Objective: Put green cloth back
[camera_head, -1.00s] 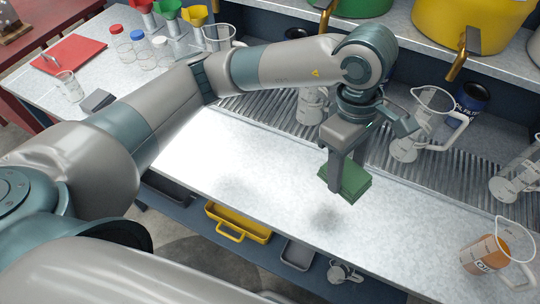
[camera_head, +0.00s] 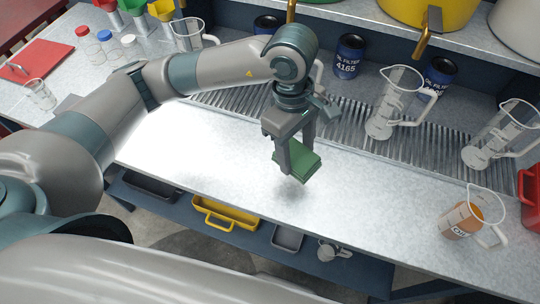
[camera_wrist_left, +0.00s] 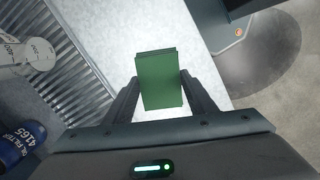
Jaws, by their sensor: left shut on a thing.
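The green cloth (camera_head: 303,168) is a folded, flat block held in my left gripper (camera_head: 297,158), above the pale worktop (camera_head: 355,190). My left gripper is shut on it, with one finger on each side. In the left wrist view the cloth (camera_wrist_left: 160,82) sits between the two fingers of the gripper (camera_wrist_left: 160,100), with the worktop beneath. A soft shadow below suggests it is off the surface. My right gripper is not in view.
A ribbed metal drain strip (camera_head: 350,130) runs along the back with clear jugs (camera_head: 395,105) on it. Oil filters (camera_head: 349,57) stand behind. The worktop's middle is clear.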

